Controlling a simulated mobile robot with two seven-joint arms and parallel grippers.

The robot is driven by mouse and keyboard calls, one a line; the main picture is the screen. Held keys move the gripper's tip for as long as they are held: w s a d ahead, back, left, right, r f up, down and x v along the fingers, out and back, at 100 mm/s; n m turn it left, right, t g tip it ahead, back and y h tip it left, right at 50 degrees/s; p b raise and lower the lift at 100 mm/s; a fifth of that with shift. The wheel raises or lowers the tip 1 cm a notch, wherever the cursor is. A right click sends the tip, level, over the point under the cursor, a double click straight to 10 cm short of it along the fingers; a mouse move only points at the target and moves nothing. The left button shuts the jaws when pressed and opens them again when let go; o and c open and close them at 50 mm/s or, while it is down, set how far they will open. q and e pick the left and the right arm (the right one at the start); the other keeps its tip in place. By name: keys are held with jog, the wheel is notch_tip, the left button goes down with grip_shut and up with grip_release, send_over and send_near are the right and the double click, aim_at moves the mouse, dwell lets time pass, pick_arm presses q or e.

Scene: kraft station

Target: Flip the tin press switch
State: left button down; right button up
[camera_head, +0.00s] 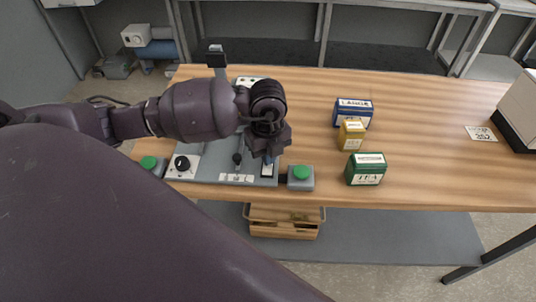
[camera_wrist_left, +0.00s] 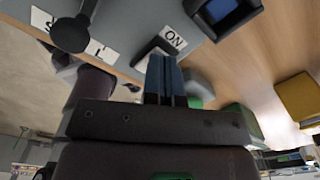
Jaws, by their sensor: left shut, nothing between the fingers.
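The tin press shows in the head view as a grey panel (camera_head: 212,166) at the table's front left, partly hidden by my left arm. In the left wrist view, a dark switch piece (camera_wrist_left: 157,47) sits beside a white ON label (camera_wrist_left: 174,39) on the panel. My left gripper (camera_head: 268,158) points down over the panel's right part. It is shut and empty; its fingers (camera_wrist_left: 165,72) show close together just by the switch piece. I cannot tell whether they touch it. My right gripper is not in view.
A black-knobbed lever (camera_head: 237,158) stands left of the gripper. Green buttons flank the panel, one at right (camera_head: 301,173) and one at left (camera_head: 149,163). Blue (camera_head: 352,113), yellow (camera_head: 351,135) and green (camera_head: 366,169) tins stand to the right.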

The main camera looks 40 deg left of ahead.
pick_arm(q)
jog(key=shift+f, duration=0.4)
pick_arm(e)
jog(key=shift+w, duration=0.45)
pick_arm(q)
jog(key=shift+f, duration=0.15)
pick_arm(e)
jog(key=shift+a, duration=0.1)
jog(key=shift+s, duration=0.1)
pick_arm(q)
jog(key=shift+r+p, duration=0.65)
jog(key=shift+r, duration=0.6)
jog(key=shift+r+p, duration=1.4)
jog(key=shift+r, duration=0.45)
jog(key=shift+r+p, duration=0.35)
jog(key=shift+r, duration=0.15)
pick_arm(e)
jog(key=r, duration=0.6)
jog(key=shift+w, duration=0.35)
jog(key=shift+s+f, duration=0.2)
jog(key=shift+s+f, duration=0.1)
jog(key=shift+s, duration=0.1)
